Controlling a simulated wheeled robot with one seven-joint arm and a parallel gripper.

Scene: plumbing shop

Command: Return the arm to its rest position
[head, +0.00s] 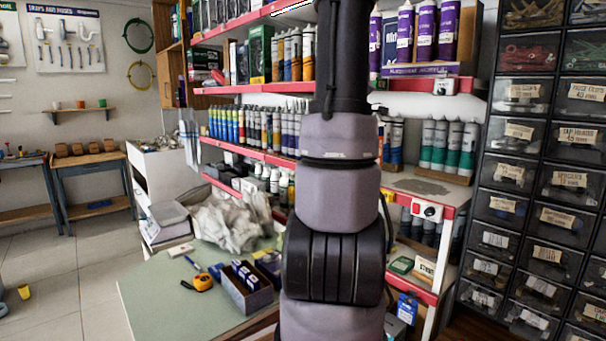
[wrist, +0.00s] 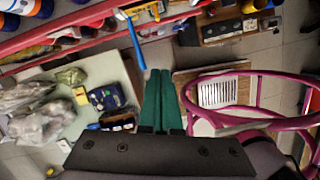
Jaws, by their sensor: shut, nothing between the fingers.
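My gripper (wrist: 160,76) shows in the wrist view with its two green fingers side by side, shut and empty. My arm rises through the middle of the head view and leaves at the top edge, so the fingers are not seen there. In the wrist view the fingers lie over a gap between a pale green table (wrist: 112,68) on the left and a pink tubular frame (wrist: 262,75) on the right. A blue strip-like thing (wrist: 132,50) shows close to the fingertips; I cannot tell whether it touches them.
Red-edged shelves (head: 262,154) of tubes and cartridges stand behind my arm. A black drawer cabinet (head: 545,150) stands at the right. The green table (head: 165,300) holds a tape measure (head: 203,282), a box (head: 243,290) and plastic bags (head: 230,222). Floor (head: 60,275) is open at the left.

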